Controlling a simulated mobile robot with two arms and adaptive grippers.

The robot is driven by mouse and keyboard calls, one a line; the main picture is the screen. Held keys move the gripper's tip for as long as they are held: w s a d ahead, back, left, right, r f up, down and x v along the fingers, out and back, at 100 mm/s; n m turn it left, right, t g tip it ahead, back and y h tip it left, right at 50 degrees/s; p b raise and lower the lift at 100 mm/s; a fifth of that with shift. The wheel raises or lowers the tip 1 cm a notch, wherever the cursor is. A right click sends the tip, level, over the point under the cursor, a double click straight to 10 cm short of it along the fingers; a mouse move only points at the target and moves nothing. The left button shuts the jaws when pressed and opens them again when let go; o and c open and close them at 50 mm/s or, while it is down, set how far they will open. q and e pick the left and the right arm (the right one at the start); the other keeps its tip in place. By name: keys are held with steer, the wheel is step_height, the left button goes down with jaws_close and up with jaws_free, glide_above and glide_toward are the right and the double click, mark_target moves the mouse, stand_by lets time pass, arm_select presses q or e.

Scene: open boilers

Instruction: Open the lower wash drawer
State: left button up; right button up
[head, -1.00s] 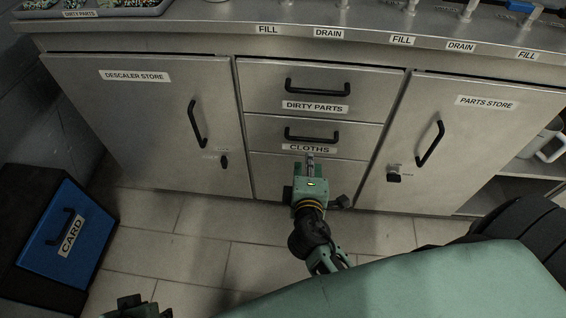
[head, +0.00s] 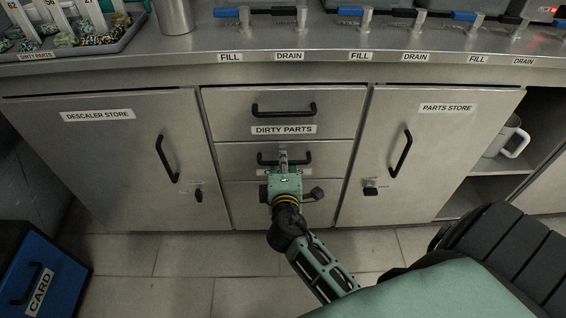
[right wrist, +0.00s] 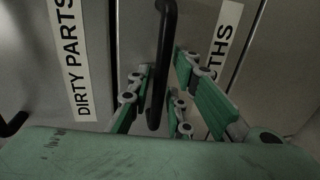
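A steel drawer column stands in the middle of the bench front. The upper drawer is labelled DIRTY PARTS (head: 284,129) and has a black bar handle (head: 284,110). Below it is a drawer (head: 236,158) with a black handle (head: 267,160); its label is mostly covered by my gripper in the head view, but reads "...THS" in the right wrist view (right wrist: 223,45). Both drawers look closed. My right gripper (head: 283,158) is at this lower handle. In the right wrist view, the handle (right wrist: 160,75) lies between its spread fingers (right wrist: 165,98). My left gripper is out of view.
Cupboards labelled DESCALER STORE (head: 98,150) and PARTS STORE (head: 430,150) flank the drawers, both closed. A plain panel (head: 245,205) lies beneath the lower drawer. A blue CARD bin (head: 50,265) stands on the floor at left. A mug (head: 510,135) sits on an open shelf.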

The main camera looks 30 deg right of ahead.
jaws_close()
stand_by(0.5)
